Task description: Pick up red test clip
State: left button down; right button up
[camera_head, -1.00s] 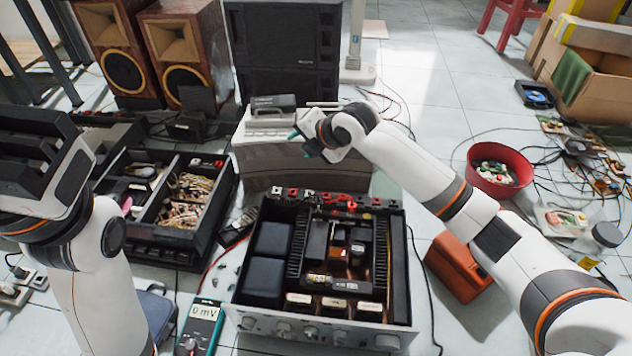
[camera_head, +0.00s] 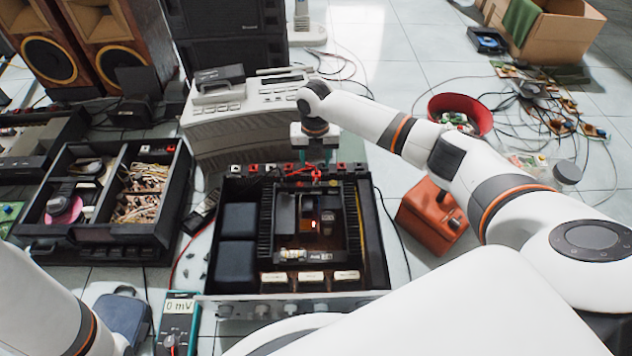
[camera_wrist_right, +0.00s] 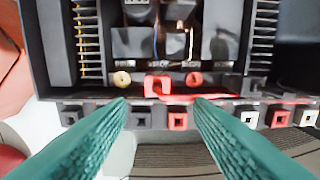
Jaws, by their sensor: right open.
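The red test clip (camera_head: 317,175) is at the back edge of the open amplifier (camera_head: 381,230), near its row of terminals. In the right wrist view the red clip (camera_wrist_right: 157,86) lies ahead of the fingers, roughly centred between them, with a red lead running right. My right gripper (camera_head: 315,157) points down over the amplifier's rear edge. Its teal fingers (camera_wrist_right: 161,103) are open, with nothing between them. I cannot tell the exact gap from fingertips to clip. Only a part of my left arm shows at lower left; its gripper is out of view.
A multimeter (camera_head: 177,322) reading 0 mV lies in front. A parts case (camera_head: 180,200) is at left, a beige device (camera_head: 215,130) behind the amplifier. An orange box (camera_head: 432,218) and red bowl (camera_head: 484,119) are at right. Cables cross the floor.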

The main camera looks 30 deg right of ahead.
aim_at(316, 172)
jog(key=f+b, duration=0.3)
jog(key=s+f+b, duration=0.1)
jog(key=f+b, duration=0.1)
jog(key=shift+a+f, duration=0.1)
jog(key=shift+f, duration=0.1)
jog(key=shift+r, duration=0.1)
jog(key=shift+c, duration=0.4)
jog(key=c, duration=0.9)
